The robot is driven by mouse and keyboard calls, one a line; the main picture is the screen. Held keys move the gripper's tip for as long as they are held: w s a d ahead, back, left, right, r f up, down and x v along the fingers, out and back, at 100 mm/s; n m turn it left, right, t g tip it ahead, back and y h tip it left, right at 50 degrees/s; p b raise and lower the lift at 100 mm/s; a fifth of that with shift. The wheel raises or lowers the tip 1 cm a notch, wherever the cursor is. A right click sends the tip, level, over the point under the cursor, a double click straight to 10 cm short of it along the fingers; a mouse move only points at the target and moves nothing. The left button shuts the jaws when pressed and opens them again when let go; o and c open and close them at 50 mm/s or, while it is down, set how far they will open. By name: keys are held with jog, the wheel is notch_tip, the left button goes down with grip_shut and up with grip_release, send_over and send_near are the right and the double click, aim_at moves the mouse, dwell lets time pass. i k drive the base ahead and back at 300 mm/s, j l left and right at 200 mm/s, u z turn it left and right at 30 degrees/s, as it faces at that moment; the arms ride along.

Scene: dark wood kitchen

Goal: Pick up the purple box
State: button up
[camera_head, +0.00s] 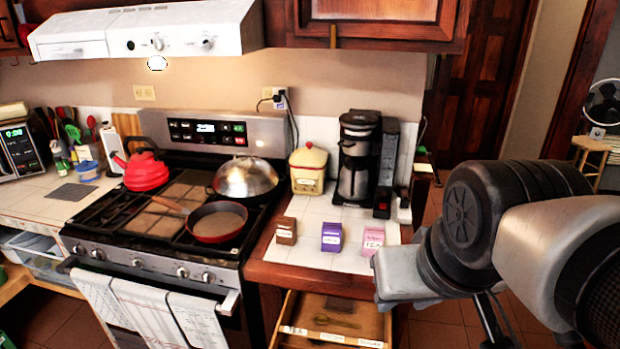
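The purple box (332,237) is small and stands on the white tiled counter to the right of the stove. It is the middle one of three small boxes in a row. A brown box (286,231) stands to its left and a pink box (372,240) to its right, with gaps between them. My arm reaches in from the right side of the picture, to the right of the pink box. My gripper's fingers cannot be made out, so its opening does not show. Nothing is seen touching the purple box.
An open drawer (330,322) sticks out below the counter's front edge. Behind the boxes stand a coffee maker (357,160) and a cream canister (308,168). The stove holds a red-brown pan (217,222), a domed lid (246,177) and a red kettle (146,170).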

aim_at(331, 231)
jog(key=i+l+u, duration=0.1)
jog(key=l+u, duration=0.35)
jog(key=l, duration=0.6)
jog(key=k+l+u, duration=0.1)
jog(key=l+u, duration=0.35)
jog(key=l, duration=0.55)
jog(key=l+u, duration=0.25)
jog(key=l, duration=0.3)
jog(key=l+u, duration=0.25)
jog(key=l, duration=0.35)
jog(key=i+l+u, duration=0.1)
jog(key=l+u, duration=0.15)
jog(key=l, duration=0.25)
jog(key=i+l+u, duration=0.1)
jog(key=l+u, duration=0.2)
jog(key=l, duration=0.25)
jog(key=i+l+u, duration=0.6)
jog(key=l, duration=0.15)
jog(key=k, duration=0.05)
